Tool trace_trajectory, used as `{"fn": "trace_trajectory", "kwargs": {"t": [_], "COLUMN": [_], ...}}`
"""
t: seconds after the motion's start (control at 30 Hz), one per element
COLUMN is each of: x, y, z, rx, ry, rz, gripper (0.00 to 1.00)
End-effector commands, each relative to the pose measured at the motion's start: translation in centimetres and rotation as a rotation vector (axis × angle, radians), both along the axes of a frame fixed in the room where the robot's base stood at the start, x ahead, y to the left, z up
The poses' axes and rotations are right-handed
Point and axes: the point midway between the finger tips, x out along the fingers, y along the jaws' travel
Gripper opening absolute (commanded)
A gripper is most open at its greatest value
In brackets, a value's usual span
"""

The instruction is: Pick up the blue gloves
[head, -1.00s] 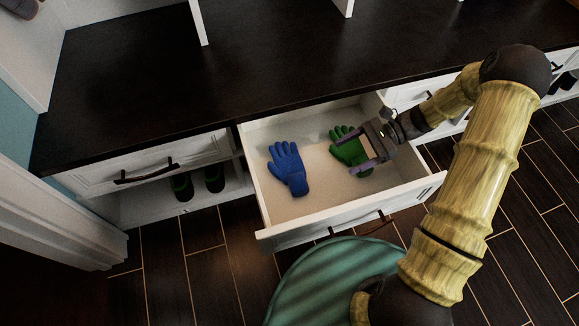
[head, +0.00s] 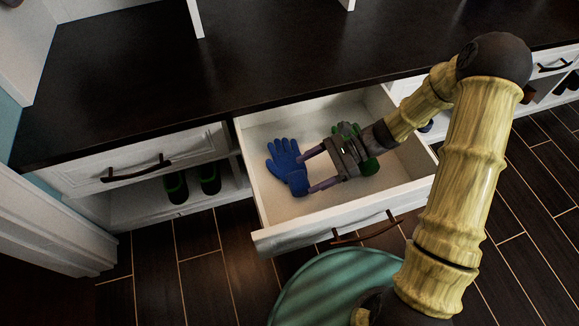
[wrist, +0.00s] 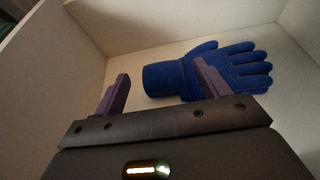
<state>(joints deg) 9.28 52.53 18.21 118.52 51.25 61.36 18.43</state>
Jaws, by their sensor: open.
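The blue gloves (head: 284,163) lie on the floor of the open drawer (head: 300,205), toward its left side, and look like one glove shape. They also show in the wrist view (wrist: 225,68), cuff to the left and fingers to the right. My gripper (head: 305,171) is open and inside the drawer, its fingers pointing left at the gloves. In the wrist view one finger overlaps the gloves and the other is left of the cuff with a gap. I cannot tell whether a finger touches them. Green gloves (head: 368,165) lie partly hidden under my gripper.
The drawer walls and front with its dark handle (head: 364,229) surround the gripper. A dark countertop (head: 250,70) is above and behind the drawer. Dark green boots (head: 210,179) stand on the shelf at left. The drawer floor in front of the gloves is bare.

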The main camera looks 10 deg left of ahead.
Motion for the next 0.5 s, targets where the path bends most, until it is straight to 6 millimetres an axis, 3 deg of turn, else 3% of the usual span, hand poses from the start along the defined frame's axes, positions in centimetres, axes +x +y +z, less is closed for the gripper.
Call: {"fn": "trace_trajectory", "kwargs": {"t": [0.27,0.5], "x": [-0.1,-1.1], "y": [0.2,1.7], "z": [-0.2,-1.5], "rx": [0.000,0.001], "ry": [0.000,-0.001], "rz": [0.001,0.004], "gripper": [0.75,0.75]}}
